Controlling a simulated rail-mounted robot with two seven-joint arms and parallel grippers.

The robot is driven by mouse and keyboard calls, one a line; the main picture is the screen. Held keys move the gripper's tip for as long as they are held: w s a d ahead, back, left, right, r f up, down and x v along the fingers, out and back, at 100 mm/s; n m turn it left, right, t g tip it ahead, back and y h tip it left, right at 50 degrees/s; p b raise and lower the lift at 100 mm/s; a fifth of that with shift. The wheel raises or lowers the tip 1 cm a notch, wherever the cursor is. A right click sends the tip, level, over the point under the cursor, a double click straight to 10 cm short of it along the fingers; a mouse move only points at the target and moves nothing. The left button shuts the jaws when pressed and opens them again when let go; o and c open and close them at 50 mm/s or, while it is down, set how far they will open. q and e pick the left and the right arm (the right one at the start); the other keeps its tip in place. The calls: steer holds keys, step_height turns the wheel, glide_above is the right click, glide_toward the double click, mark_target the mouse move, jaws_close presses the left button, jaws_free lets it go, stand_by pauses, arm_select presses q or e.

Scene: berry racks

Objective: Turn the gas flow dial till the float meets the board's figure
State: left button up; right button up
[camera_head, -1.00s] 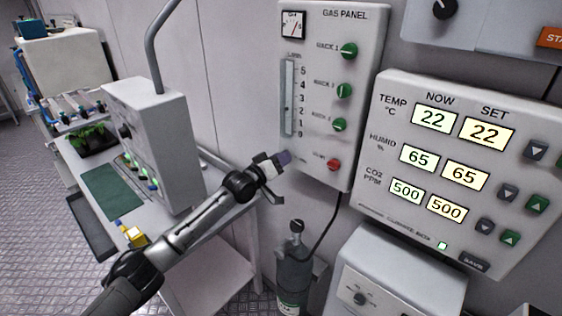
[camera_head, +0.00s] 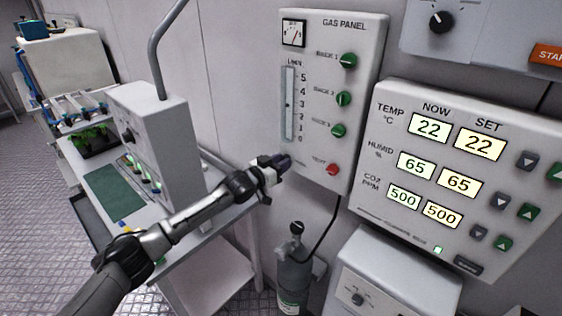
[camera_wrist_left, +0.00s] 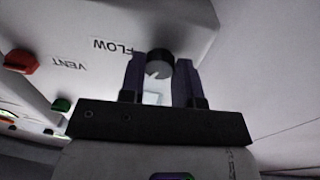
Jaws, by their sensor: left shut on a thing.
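My left gripper (camera_head: 283,162) is at the lower left of the gas panel (camera_head: 352,38). It is shut on the dark flow dial, and its fingers hide the dial in the head view. In the left wrist view the round flow dial (camera_wrist_left: 160,63) with a pale mark sits between the two fingers, beside the FLOW label. The flow tube (camera_head: 289,85) stands upright above the gripper with a scale from 0 to 5. A small dark float in it seems to sit between 2 and 3, too small to read exactly. No board with a flow figure is in view. My right gripper is not in view.
The red vent knob (camera_head: 332,169) is just right of my gripper, with green rack knobs (camera_head: 348,60) above. A climate display panel (camera_head: 400,228) is to the right. A gas cylinder (camera_head: 292,278) stands below. A bench with a grey instrument (camera_head: 165,150) is at left.

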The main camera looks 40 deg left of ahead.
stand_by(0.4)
arm_select(q)
steer(key=o, duration=0.9)
steer(key=s, duration=0.4)
steer(key=s+a, duration=0.1)
steer(key=s, duration=0.4)
steer(key=s+a, duration=0.1)
steer(key=s, duration=0.3)
steer(key=shift+s+f, duration=0.2)
steer(key=shift+s, duration=0.1)
